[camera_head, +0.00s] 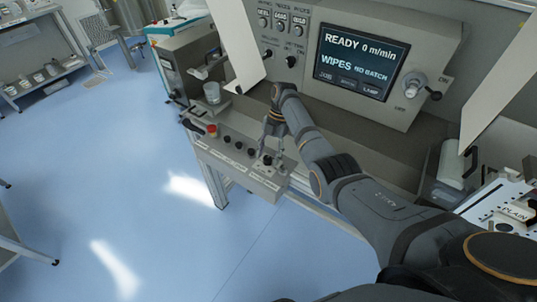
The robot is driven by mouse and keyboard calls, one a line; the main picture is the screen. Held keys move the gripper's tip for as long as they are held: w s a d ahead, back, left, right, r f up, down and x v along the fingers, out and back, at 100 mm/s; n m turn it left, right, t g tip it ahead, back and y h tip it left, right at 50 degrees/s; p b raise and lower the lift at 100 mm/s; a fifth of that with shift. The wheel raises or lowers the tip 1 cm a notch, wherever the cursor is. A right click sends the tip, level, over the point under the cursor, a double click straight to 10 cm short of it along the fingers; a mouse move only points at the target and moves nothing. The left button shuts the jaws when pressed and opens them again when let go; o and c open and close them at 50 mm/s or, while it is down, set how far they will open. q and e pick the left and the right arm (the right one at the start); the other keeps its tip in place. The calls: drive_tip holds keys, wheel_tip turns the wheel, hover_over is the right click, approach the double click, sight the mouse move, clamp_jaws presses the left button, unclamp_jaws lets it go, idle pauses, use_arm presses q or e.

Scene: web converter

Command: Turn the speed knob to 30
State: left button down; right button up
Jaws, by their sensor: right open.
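The control box (216,160) juts out along the front edge of the machine. It carries a red button (212,130) at its left end and a row of dark knobs (238,147) to the right. Their labels are too small to read, so I cannot tell which is the speed knob or what it is set to. My right gripper (271,154) points down, open, over the right end of the box. Its fingers are around or just above a control there, which they partly hide; I cannot tell whether they touch it. My left gripper is out of view.
The screen (360,62) reads "READY 0 m/min" and "WIPES NO BATCH". Raised pale panels (236,42) flank the machine front. Blue floor at left is open.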

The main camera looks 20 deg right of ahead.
drive_tip(key=v, duration=0.7)
idle(0.3)
